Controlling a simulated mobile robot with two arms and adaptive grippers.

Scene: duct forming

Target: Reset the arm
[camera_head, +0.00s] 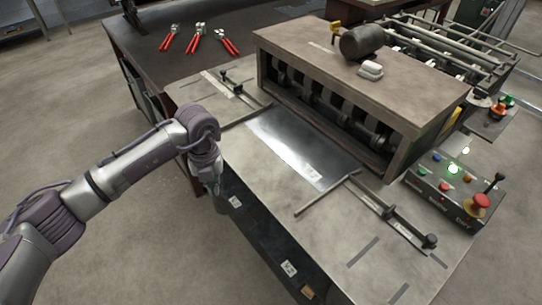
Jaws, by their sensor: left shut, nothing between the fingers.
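My left arm comes in from the left. Its left gripper (221,201) points down beside the front edge of the machine table, by the dark front panel. The gripper is small in the picture; it is shut and empty, and touches no loose object that I can see. My right gripper is not in view. A shiny metal sheet (290,146) lies flat on the machine table (262,188), its far edge at the opening of the forming machine (350,80). The sheet lies apart from the gripper, to its right.
Guide bars (385,207) with dark knobs lie on both sides of the sheet. A control box (452,185) with coloured buttons, a lit green one and a red knob stands at right. Red-handled snips (195,40) lie on the dark bench behind. Floor at left is clear.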

